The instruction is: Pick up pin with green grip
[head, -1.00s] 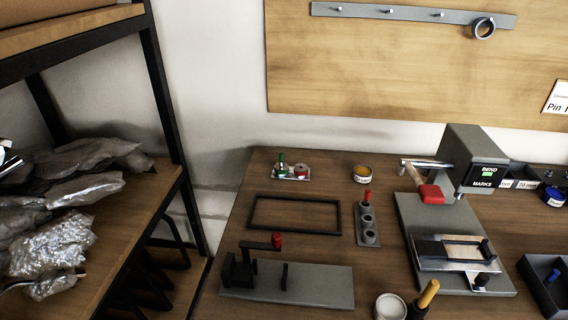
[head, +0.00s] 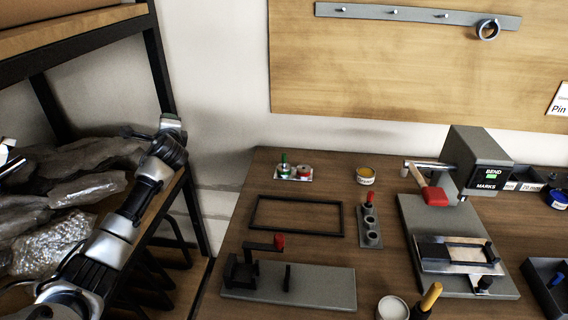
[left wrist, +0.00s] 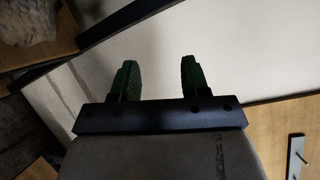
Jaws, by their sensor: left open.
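The pin with the green grip (head: 284,160) stands upright at the far left of the table, on a small light plate (head: 280,178) beside a red-topped part (head: 304,170). My left gripper (head: 172,122) is raised over the shelf at the left, apart from the pin and to its left. In the left wrist view its two dark green fingers (left wrist: 156,78) are spread with nothing between them, facing the pale wall. The pin does not show in the left wrist view. My right gripper is in neither view.
A black shelf with silvery bags (head: 62,225) stands left of the table. On the table are an empty dark frame (head: 295,233), a block with a red-handled pin (head: 369,222), a yellow-topped tin (head: 364,175), a grey fixture (head: 320,285) and a bending machine (head: 470,165).

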